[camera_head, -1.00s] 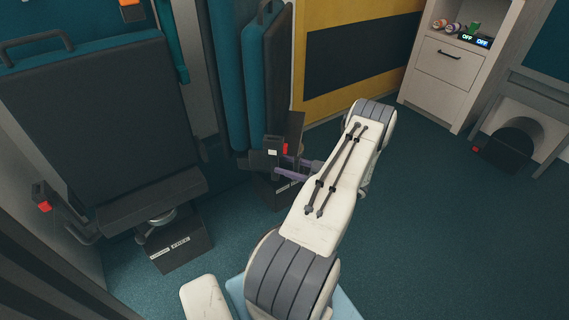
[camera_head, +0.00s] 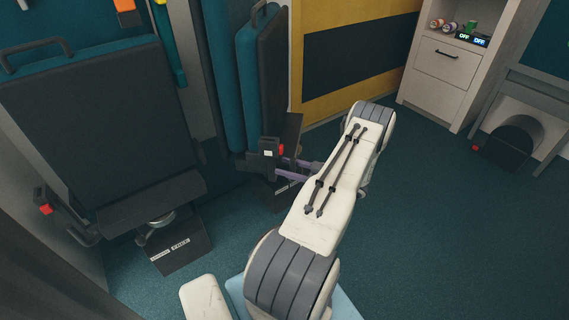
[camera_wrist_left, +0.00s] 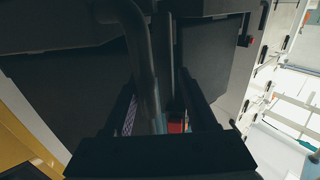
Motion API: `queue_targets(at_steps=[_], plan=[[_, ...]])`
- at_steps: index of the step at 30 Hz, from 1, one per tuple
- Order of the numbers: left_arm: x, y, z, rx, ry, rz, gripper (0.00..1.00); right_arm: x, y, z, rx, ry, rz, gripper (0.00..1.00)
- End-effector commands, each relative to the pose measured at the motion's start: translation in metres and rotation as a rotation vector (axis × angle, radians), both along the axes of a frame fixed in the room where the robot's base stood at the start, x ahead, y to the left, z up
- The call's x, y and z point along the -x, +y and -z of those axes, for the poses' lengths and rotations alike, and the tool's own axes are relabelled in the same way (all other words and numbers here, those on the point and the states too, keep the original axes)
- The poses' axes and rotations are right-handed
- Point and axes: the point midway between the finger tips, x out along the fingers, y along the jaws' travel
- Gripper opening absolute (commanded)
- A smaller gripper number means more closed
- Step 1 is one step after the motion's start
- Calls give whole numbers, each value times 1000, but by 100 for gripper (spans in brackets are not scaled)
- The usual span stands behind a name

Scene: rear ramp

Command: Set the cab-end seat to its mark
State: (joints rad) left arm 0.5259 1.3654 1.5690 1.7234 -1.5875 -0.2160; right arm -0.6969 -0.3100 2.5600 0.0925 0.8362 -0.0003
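Two folded-up seats stand along the wall. The left seat (camera_head: 95,120) faces me, on a dark base (camera_head: 180,248) whose label seems to end in "FREE". The second seat (camera_head: 270,85) is seen nearly edge-on, its base (camera_head: 275,194) partly hidden by my arm. I cannot tell which is the cab-end one. My left gripper (camera_head: 300,168) has its purple-padded fingers apart beside the second seat's dark block with a red part (camera_head: 268,158). In the left wrist view, a dark curved bar (camera_wrist_left: 145,60) runs between the fingers; contact is unclear. My right gripper is out of view.
A yellow and dark wall panel (camera_head: 355,50) stands behind my arm. A pale cabinet (camera_head: 447,65) with a display reading "OFF" is at the back right, beside a grey bench (camera_head: 540,95). The teal floor (camera_head: 440,220) at right is clear.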

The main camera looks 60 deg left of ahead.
Motion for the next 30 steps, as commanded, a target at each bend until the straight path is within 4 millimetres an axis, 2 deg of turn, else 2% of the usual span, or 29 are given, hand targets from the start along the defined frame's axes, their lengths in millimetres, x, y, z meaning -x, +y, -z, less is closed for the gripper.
queue_targets(at_steps=[6, 13, 18, 30], plan=[[-30, -38, -4, -1, 0, 7, 55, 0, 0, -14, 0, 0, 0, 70], [-51, -64, -3, -2, 0, 4, 55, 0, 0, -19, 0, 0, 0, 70], [-55, -71, -3, -2, 0, 2, 55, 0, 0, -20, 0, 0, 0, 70], [-55, -71, -3, -2, 0, 1, 55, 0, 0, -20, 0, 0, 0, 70]])
